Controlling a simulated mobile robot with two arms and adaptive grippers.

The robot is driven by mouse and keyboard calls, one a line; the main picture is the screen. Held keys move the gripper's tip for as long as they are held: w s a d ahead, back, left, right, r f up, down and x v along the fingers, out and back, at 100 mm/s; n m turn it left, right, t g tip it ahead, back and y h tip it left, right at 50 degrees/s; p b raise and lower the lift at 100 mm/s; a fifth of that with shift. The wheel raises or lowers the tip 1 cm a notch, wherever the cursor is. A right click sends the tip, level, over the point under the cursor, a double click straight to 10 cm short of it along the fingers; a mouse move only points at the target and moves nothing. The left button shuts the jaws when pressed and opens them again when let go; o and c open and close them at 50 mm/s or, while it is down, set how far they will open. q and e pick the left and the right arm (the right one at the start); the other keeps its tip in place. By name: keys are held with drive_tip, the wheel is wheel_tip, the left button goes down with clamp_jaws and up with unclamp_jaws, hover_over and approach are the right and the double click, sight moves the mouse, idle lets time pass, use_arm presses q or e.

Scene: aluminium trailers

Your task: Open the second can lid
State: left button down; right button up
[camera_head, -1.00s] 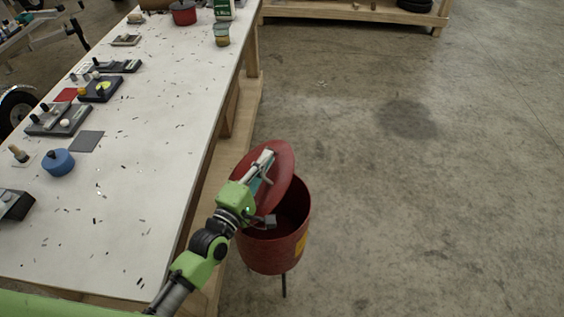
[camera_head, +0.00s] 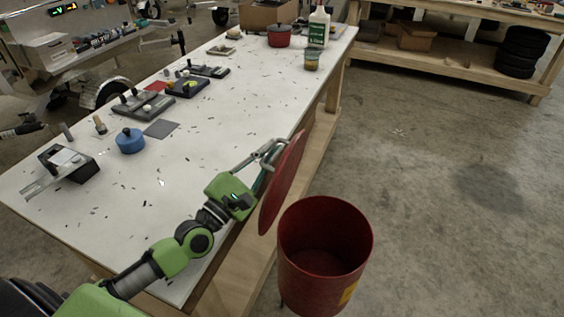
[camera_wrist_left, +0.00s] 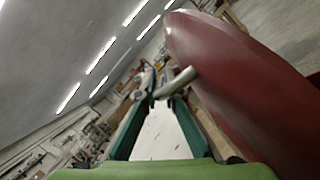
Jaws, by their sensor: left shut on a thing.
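The red can (camera_head: 310,290) stands on the floor beside the workbench, its top uncovered and its inside visible. Its round red lid (camera_head: 285,190) is held nearly on edge, up and to the left of the can's rim, beside the bench edge. My left gripper (camera_head: 266,158) is shut on the lid's handle, on the bench side of the lid. In the left wrist view the gripper's green fingers (camera_wrist_left: 156,92) close around the grey handle (camera_wrist_left: 178,82), with the red lid (camera_wrist_left: 240,85) filling the right side. My right gripper is not in view.
The white workbench (camera_head: 225,140) carries switch boxes, a blue round part (camera_head: 130,141), a red pot (camera_head: 279,37) and a white bottle (camera_head: 318,28). A wooden shelf with black tires (camera_head: 522,50) stands at the back right. The floor right of the can is clear.

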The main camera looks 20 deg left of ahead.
use_arm(q)
drive_tip(key=shift+a, duration=0.3)
drive_tip(key=c, duration=2.4)
unclamp_jaws()
drive_tip(key=shift+c, duration=0.2)
drive_tip(key=r+v, duration=0.2)
drive_tip(key=v, duration=1.4)
drive_tip(key=shift+s+a+r, duration=0.2)
drive_tip(key=shift+s+r, duration=0.1)
drive_tip(key=shift+s, duration=0.35)
